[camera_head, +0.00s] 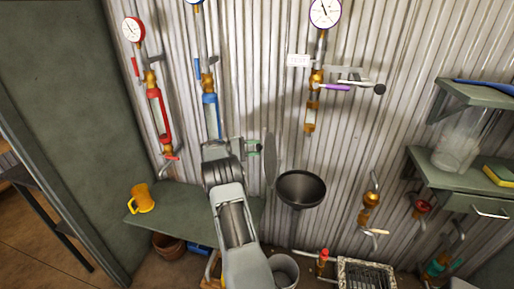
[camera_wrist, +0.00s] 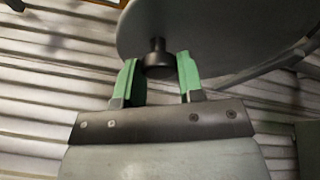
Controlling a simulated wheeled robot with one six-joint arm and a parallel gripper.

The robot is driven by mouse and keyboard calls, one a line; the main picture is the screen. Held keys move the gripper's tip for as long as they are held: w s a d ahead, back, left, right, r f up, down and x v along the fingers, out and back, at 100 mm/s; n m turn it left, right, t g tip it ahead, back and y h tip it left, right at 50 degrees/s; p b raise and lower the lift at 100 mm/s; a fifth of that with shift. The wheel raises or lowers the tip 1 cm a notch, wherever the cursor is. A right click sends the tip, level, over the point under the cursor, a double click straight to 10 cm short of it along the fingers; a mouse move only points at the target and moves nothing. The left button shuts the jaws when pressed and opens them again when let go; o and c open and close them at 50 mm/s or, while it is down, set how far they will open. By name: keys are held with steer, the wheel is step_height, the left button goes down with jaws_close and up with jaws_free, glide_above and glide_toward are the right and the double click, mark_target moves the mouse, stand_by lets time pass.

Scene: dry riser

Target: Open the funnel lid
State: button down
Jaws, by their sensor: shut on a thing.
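The dark funnel (camera_head: 300,188) stands against the corrugated wall, right of my arm, and its bowl is uncovered. The round grey funnel lid (camera_head: 270,160) stands nearly upright at the funnel's left rim, seen almost edge-on. My gripper (camera_head: 254,148) is on the lid's left side. In the wrist view the lid (camera_wrist: 220,35) fills the top, and its short black knob (camera_wrist: 157,48) sits between the green fingers of my gripper (camera_wrist: 157,66), which is shut on it. The lid's hinge is too small to make out.
A green bench (camera_head: 180,218) with a yellow mug (camera_head: 141,198) is at the left. A purple-handled valve (camera_head: 335,87) is above the funnel. A grey bucket (camera_head: 284,268) and a floor grate (camera_head: 366,274) are below. Shelves (camera_head: 455,165) are at the right.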

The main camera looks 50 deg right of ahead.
steer(key=shift+w, duration=0.15)
steer(key=c, duration=0.8)
jaws_free()
steer(key=shift+o, duration=0.2)
steer(key=shift+a, duration=0.1)
steer(key=b+v, duration=0.1)
steer(key=v, duration=1.2)
steer(key=shift+w+a, duration=0.2)
steer(key=shift+w, duration=0.1)
